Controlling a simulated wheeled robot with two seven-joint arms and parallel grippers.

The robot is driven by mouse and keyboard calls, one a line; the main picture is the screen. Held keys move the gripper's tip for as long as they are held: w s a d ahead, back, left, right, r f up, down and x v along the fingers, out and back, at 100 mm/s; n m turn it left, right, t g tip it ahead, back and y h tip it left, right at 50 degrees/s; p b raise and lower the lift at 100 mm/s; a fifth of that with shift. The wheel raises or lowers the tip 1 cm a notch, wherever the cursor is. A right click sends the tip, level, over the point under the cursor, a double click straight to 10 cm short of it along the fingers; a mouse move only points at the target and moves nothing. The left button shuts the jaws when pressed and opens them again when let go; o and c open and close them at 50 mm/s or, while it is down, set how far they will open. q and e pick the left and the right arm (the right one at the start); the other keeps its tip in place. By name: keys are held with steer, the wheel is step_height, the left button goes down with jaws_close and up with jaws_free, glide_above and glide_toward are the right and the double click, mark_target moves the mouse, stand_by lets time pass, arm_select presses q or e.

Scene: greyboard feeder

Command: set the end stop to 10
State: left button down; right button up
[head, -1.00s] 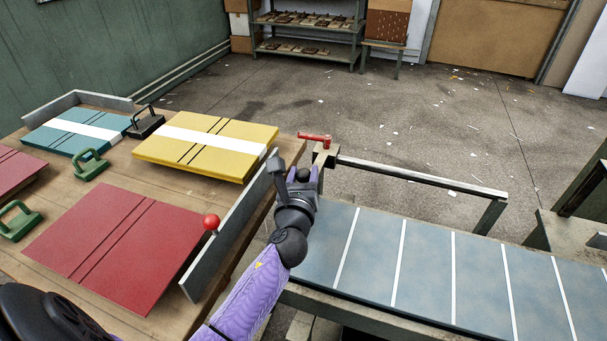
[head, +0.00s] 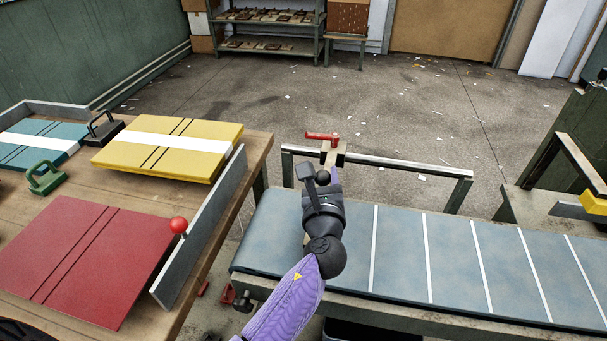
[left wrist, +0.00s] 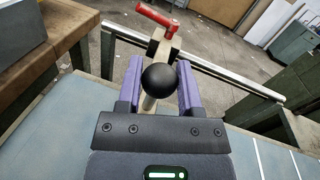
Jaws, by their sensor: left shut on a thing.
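The end stop is a pale block (head: 336,158) on a metal rail (head: 410,165) behind the blue belt. It has a red clamp lever (head: 322,137) on top and a black ball knob (head: 323,177) on its near side. My left gripper (left wrist: 160,82) is shut on the end stop, with its purple fingers on either side of the knob's stem. The red lever also shows in the left wrist view (left wrist: 156,18). The stop sits a little right of the rail's left end. I cannot read any number. My right gripper is out of view.
White lines cross the blue belt (head: 400,250). A wooden table (head: 258,150) on the left holds red (head: 80,250), yellow (head: 190,130) and teal boards, with an upright grey fence (head: 205,225) at its edge. The rail right of the stop is clear.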

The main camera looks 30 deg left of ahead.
arm_select(q)
steer(key=c, duration=0.7)
jaws_free()
steer(key=o, duration=0.4)
steer(key=shift+o, duration=0.2)
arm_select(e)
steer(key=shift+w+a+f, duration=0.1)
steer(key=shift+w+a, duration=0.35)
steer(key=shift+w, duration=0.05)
